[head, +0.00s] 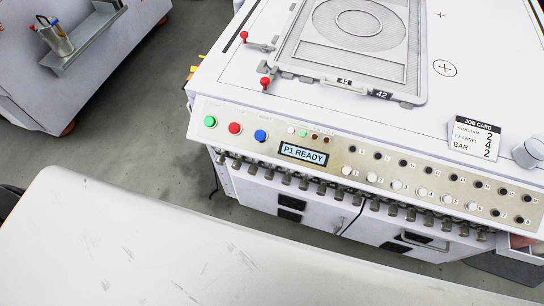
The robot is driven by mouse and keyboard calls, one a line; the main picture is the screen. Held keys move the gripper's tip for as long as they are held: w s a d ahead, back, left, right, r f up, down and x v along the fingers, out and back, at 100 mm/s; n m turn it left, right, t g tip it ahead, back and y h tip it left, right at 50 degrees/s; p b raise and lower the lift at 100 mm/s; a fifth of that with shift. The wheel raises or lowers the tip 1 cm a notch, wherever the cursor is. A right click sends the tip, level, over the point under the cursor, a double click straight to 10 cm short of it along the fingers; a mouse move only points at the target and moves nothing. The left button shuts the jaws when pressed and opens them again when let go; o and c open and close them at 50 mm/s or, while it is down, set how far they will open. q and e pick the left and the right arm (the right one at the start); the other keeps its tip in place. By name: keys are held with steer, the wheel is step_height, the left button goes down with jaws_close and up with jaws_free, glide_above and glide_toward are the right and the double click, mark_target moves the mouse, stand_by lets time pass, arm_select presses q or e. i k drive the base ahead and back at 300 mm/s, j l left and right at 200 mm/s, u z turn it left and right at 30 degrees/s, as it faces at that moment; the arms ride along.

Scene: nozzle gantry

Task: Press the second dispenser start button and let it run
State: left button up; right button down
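A white machine (238,65) has a sloped control panel (340,153) along its front edge. At the panel's left end are a green button (210,121), a red button (235,128) and a blue button (260,135). Their labels are too small to read, so I cannot tell which is the second dispenser start button. A display (303,154) beside them reads "P1 READY". A job card (474,138) on the machine's top shows "PROGRAM 2", "BAR 2" and a 4 on a line I cannot read clearly. Neither of my grippers is in view.
Several white knobs (397,185) and dark sockets (403,163) line the panel's right part, with metal fittings (305,184) below. A framed plate marked 42 (405,85), red-knobbed clamps (265,82) and a grey cylinder (528,152) are on top. Grey floor (150,120) lies left.

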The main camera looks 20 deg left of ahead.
mark_target(210, 121)
steer(key=u, duration=1.05)
